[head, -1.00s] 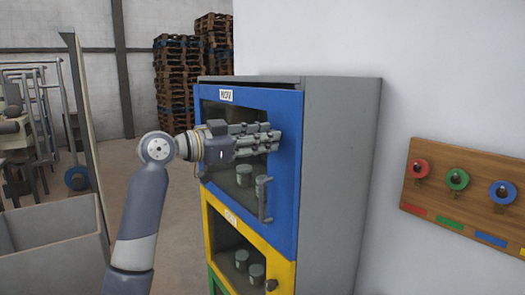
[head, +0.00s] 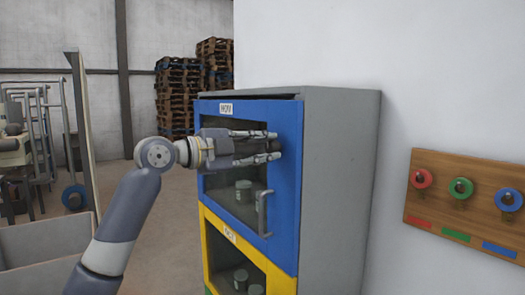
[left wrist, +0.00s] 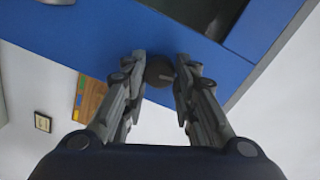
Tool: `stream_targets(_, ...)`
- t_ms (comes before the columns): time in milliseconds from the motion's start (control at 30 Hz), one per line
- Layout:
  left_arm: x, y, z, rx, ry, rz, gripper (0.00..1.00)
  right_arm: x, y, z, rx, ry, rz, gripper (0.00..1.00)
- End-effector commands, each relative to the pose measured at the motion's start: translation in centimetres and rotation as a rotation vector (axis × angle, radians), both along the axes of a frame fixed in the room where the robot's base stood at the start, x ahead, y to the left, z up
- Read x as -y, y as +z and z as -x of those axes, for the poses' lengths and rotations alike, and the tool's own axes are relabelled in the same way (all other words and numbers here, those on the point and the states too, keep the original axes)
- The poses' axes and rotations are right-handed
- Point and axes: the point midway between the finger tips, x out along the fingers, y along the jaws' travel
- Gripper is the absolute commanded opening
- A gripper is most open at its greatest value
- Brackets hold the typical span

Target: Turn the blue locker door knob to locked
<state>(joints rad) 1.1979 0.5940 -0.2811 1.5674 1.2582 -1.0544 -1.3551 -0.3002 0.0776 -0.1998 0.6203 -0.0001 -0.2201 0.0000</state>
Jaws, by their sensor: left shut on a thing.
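The blue locker door (head: 287,185) is closed, with a dark window and a vertical grey handle (head: 264,214). My left gripper (head: 278,147) reaches in from the left, at the door's upper right part. In the left wrist view the dark round door knob (left wrist: 160,71) sits between the fingertips of my left gripper (left wrist: 160,80), which is shut on it. A pale mark shows on the knob's face. My right gripper is in neither view.
A yellow door (head: 282,284) is below the blue one. A wooden board (head: 430,190) with red, green and blue round tags hangs on the right wall. Stacked pallets (head: 178,95) stand behind. A grey bin (head: 45,240) is at lower left.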

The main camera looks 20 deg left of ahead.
Motion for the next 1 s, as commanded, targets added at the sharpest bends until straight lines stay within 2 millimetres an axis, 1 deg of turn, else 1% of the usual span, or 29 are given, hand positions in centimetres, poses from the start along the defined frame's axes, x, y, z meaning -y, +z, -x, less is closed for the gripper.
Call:
stream_targets(200, 0.03, 0.05, 0.06, 0.081, 0.0, -0.102, 0.03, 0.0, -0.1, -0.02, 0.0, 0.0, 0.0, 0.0)
stream_targets(400, 0.04, 0.04, 0.07, 0.122, 0.0, -0.154, 0.03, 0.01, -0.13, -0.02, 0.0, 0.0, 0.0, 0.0)
stream_targets(967, 0.1, -0.05, 0.07, 0.139, -0.002, -0.177, 0.03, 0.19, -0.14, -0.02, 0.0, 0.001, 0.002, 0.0)
stream_targets(1000, 0.11, -0.05, 0.06, 0.139, -0.002, -0.177, 0.31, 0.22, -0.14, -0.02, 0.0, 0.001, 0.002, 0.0)
